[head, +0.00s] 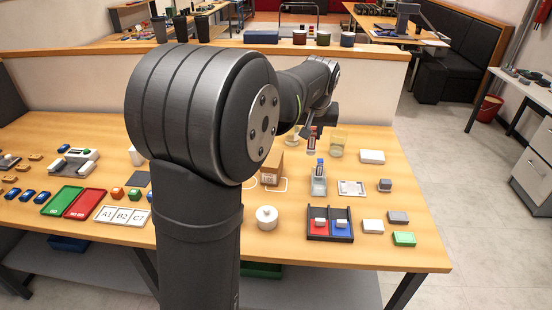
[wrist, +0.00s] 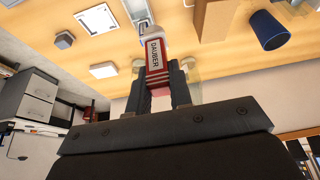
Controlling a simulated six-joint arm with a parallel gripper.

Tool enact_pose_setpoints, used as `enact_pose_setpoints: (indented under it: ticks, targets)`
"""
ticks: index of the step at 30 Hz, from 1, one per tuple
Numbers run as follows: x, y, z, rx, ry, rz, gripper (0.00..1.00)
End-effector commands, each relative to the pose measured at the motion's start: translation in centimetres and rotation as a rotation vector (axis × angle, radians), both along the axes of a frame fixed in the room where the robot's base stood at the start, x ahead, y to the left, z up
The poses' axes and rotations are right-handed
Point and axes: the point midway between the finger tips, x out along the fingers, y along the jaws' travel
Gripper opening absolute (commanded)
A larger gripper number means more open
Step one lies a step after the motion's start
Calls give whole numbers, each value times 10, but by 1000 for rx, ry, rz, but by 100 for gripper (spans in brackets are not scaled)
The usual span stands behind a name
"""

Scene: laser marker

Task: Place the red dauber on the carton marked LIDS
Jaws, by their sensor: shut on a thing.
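My gripper (wrist: 158,78) is shut on the red dauber (wrist: 154,56), which has a white end and the word DAUBER on its side. In the head view the dauber (head: 311,145) is held up near the back of the table, above and behind a grey holder (head: 318,186). A blue-topped piece (head: 320,168) stands in that holder. The carton also shows in the wrist view (wrist: 212,22), apart from the dauber.
Yellowish clear vessels (head: 337,148) stand near the gripper at the back. A white round pot (head: 266,217) and a dark tray with red and blue pads (head: 331,238) are in front. A blue cup (wrist: 267,30) is beside the carton in the wrist view.

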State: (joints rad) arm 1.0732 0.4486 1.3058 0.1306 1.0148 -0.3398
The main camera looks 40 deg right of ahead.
Motion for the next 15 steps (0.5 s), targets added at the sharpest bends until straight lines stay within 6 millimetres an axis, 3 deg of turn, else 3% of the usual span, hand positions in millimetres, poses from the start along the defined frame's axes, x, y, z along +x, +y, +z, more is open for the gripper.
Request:
enact_pose_setpoints:
  ticks: [6, 15]
  targets:
    - [29, 16, 10, -2, -1, -1, 0]
    - [90, 31, -28, -1, 1, 1, 0]
